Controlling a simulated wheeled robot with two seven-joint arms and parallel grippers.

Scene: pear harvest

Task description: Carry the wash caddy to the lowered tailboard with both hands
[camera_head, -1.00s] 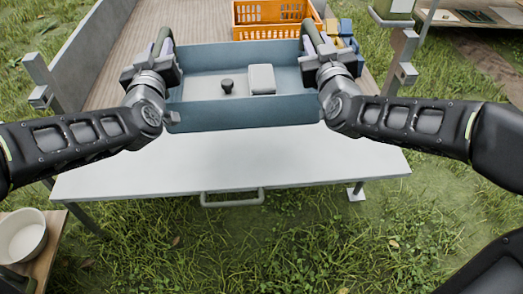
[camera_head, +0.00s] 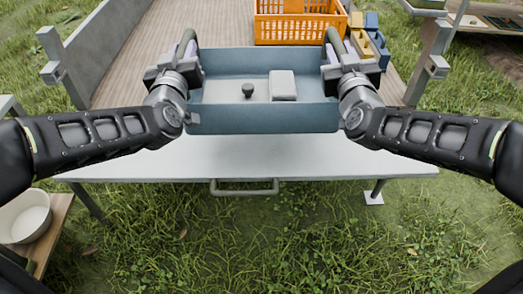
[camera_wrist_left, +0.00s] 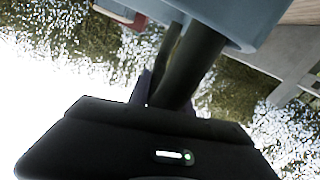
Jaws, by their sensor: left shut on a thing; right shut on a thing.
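The wash caddy (camera_head: 262,119) is a blue-grey open box, roughly level, in the middle of the head view. A dark knobbed item (camera_head: 248,90) and a pale block (camera_head: 283,85) lie in it. The left gripper (camera_head: 188,48) is shut on the caddy's left handle and the right gripper (camera_head: 331,46) on its right handle. In the left wrist view a dark handle bar (camera_wrist_left: 192,65) runs up to the caddy wall (camera_wrist_left: 235,15). The lowered tailboard (camera_head: 300,165) is a pale flat panel below the caddy. Whether the caddy touches it, I cannot tell.
An orange crate (camera_head: 300,29) stands on the wooden bed behind the caddy, with blue and yellow items (camera_head: 370,42) to its right. A grey side wall (camera_head: 120,40) bounds the bed at left. A white bowl (camera_head: 25,217) sits on a wooden stand at lower left. Grass lies in front.

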